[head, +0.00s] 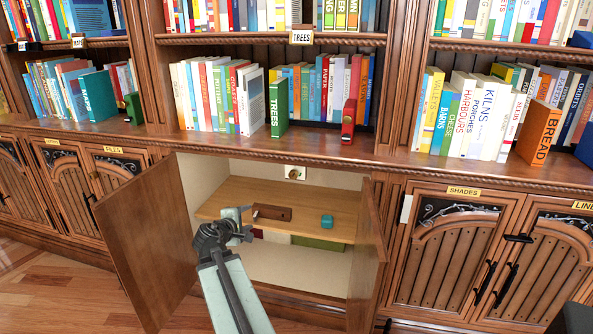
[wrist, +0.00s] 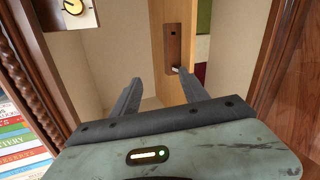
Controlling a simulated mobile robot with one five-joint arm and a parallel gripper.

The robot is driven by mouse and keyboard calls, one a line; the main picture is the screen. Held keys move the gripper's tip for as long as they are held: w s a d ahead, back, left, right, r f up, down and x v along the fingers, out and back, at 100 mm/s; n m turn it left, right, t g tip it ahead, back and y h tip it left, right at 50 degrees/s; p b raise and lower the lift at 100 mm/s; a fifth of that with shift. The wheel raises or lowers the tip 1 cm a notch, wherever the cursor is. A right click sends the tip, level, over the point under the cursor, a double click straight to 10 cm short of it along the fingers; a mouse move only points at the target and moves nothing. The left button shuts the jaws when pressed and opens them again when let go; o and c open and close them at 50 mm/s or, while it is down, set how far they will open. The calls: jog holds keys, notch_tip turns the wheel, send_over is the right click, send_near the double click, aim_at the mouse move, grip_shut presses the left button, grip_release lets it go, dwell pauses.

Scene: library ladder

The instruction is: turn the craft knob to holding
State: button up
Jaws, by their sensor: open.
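A small round yellow knob with a dark pointer mark sits on a pale plate (head: 295,173) at the top of the open cupboard's back. In the wrist view the yellow knob (wrist: 73,6) is at the upper left, cut by the top edge. I cannot read any setting name by it. My gripper (head: 245,222) is at the cupboard's opening, below and left of the knob and apart from it. Its two fingers (wrist: 158,78) are spread in the wrist view, with nothing between them.
The cupboard's left door (head: 148,245) and right door (head: 368,248) stand open around my arm. A wooden shelf (head: 300,222) inside holds a brown block (head: 272,212) and a teal object (head: 327,221). Books fill the shelves above; a red object (head: 348,122) stands on the ledge.

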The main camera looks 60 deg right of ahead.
aim_at(293, 176)
jog(key=s+d+r+n+h, duration=0.1)
jog(key=s+d+r+n, duration=0.1)
jog(key=d+r+n, duration=0.1)
jog(key=s+d+r+n+t+h, duration=0.1)
jog(key=s+d+r+n, duration=0.1)
jog(key=d, duration=0.4)
jog(key=s+d+r+n+h, duration=0.2)
jog(key=s+d+r+n, duration=0.1)
jog(key=s+d+r, duration=0.1)
jog(key=shift+s+d+r+n+t, duration=0.25)
jog(key=shift+d+r+n+t, duration=0.05)
jog(key=shift+d+r+t, duration=0.1)
jog(key=x, duration=0.7)
jog(key=shift+w+d, duration=0.2)
jog(key=shift+d, duration=0.2)
grip_shut()
